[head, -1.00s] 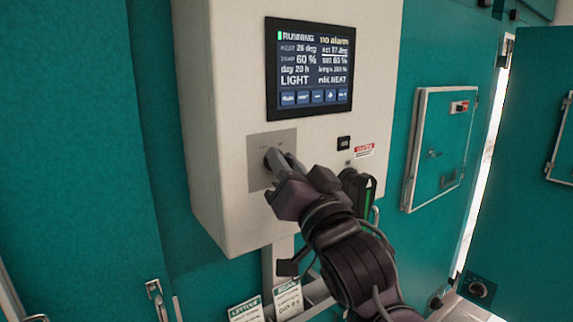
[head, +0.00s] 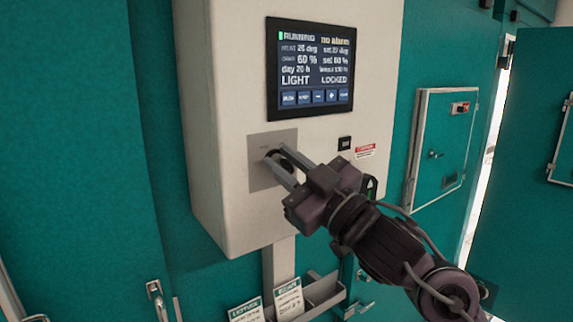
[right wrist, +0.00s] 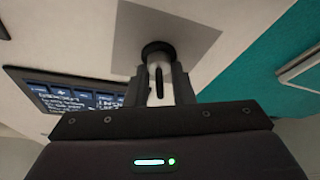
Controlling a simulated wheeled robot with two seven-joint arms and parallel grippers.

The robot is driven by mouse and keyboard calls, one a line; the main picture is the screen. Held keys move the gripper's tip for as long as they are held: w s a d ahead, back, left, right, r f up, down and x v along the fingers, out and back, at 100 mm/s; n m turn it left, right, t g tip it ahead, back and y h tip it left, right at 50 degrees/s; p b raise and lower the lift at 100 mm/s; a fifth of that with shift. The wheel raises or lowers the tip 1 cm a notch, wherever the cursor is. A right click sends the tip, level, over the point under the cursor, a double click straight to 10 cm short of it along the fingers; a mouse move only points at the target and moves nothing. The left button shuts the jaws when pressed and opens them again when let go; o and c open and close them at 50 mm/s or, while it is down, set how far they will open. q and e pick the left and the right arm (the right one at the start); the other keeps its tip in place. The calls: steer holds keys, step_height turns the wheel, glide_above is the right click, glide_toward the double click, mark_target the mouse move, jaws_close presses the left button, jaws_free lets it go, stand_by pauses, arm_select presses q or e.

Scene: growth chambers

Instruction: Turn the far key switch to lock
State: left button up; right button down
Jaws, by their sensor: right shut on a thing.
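The key switch sits on a grey plate (head: 262,178) on the white control box (head: 225,100). My right gripper (head: 280,164) is at the switch, its two fingers closed on the key. In the right wrist view the key (right wrist: 159,76) stands between the fingertips of the right gripper (right wrist: 160,85), in front of a dark round collar (right wrist: 157,50). The fingers partly hide the key and switch in the head view. The display (head: 312,68) above reads RUNNING, no alarm, LIGHT and LOCKED. My left gripper is not in view.
A small black button (head: 344,143) and a red-and-white label (head: 365,150) are right of the switch. Below the box are a grey holder (head: 325,291) and tags (head: 289,297). A small teal hatch (head: 440,148) is on the right.

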steer(key=shift+n+g, duration=0.4)
steer(key=shift+n, duration=0.4)
steer(key=shift+y, duration=0.3)
steer(key=c, duration=1.6)
jaws_free()
steer(key=shift+f, duration=0.1)
